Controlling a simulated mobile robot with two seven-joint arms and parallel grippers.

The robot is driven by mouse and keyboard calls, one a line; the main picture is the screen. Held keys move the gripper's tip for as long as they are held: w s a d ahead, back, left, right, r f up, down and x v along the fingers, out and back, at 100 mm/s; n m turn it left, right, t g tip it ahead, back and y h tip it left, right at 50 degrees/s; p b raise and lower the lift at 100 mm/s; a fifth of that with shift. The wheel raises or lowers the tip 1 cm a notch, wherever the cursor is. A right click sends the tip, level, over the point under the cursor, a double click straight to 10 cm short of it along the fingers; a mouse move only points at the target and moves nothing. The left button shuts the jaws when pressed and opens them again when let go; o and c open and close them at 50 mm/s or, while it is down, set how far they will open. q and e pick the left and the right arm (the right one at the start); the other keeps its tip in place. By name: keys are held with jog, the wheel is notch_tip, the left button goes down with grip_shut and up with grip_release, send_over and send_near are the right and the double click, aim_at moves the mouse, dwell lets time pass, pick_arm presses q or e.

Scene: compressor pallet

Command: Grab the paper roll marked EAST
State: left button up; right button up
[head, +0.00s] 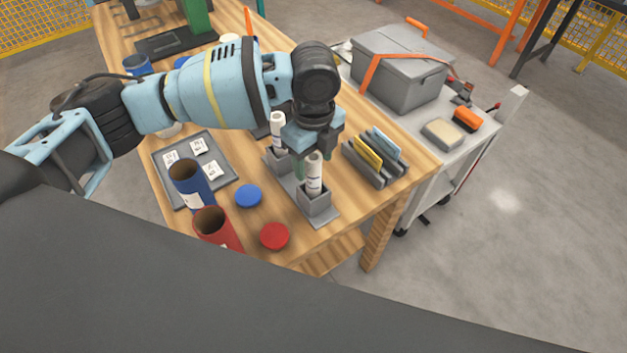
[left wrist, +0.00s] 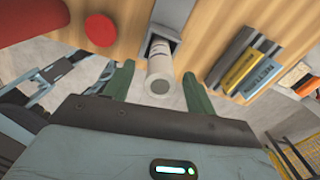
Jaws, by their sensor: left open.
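A white paper roll (head: 314,177) stands upright in a grey square holder (head: 317,203) near the table's front right corner. Its dark marking is too small to read. My left gripper (head: 312,155) is above it, open, with green fingers pointing down. In the left wrist view the roll (left wrist: 160,75) shows between the two open fingers (left wrist: 158,80), and I see no clear contact. A second white roll (head: 278,126) stands in another holder behind and left, partly hidden by the gripper; its marking is also unreadable. My right gripper is not in view.
Blue (head: 187,178) and red (head: 212,222) open tubes stand left, with a blue cap (head: 249,195) and a red cap (head: 274,236) beside them. A rack with yellow and blue-grey items (head: 368,152) stands close right. A cart with a grey case (head: 400,80) is beyond.

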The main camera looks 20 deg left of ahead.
pick_arm(q)
jog(key=shift+c, duration=0.4)
grip_shut()
